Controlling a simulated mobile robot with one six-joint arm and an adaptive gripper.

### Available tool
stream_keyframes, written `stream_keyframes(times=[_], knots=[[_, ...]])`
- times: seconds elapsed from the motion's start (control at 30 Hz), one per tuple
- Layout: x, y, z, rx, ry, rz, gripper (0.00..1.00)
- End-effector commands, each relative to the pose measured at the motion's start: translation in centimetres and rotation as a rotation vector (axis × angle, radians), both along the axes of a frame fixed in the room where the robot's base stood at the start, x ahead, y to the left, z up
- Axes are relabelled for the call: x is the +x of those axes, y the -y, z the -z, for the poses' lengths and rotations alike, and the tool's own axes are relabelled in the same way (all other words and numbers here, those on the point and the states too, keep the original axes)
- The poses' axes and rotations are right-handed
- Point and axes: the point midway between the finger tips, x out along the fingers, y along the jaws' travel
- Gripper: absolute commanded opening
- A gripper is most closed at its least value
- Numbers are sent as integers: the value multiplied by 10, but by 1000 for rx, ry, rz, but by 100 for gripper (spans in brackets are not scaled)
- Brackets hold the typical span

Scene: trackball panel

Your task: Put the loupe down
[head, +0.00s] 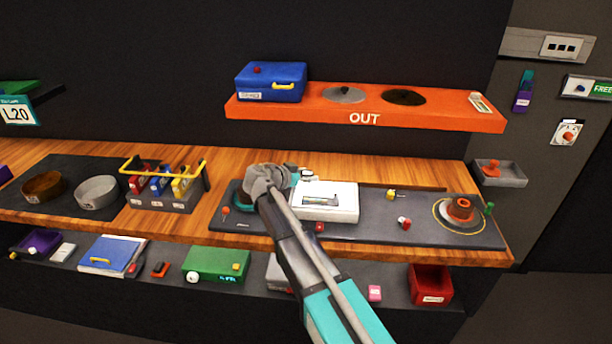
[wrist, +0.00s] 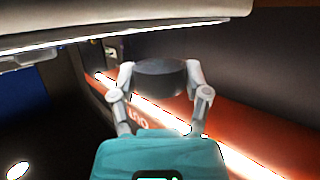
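In the wrist view my gripper (wrist: 160,72) has a finger on each side of a short dark cylinder, which I take to be the loupe (wrist: 160,80). Both fingers appear to touch its sides. In the head view the end of my arm is over the left part of the dark grey mat (head: 375,228), beside the white device (head: 326,201). The fingers and the loupe are too small and partly hidden to make out there.
The orange OUT shelf (head: 364,118) is above and behind, with a blue box (head: 271,82) and two discs. A caddy (head: 165,200) with a yellow handle stands left of the mat. A red knob (head: 461,209) is on the mat's right. Wooden bench shows behind the mat.

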Motion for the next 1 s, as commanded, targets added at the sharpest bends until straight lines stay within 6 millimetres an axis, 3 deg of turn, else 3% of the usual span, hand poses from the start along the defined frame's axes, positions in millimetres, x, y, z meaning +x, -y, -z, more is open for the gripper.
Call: stream_keyframes(times=[0.03, 0.1, 0.7, 1.0], knots=[[0, 0, 0, 0, 0, 0, 78], [0, 0, 0, 0, 0, 0, 90], [0, 0, -5, 0, 0, 0, 90], [-23, -25, -18, 0, 0, -2, 90]])
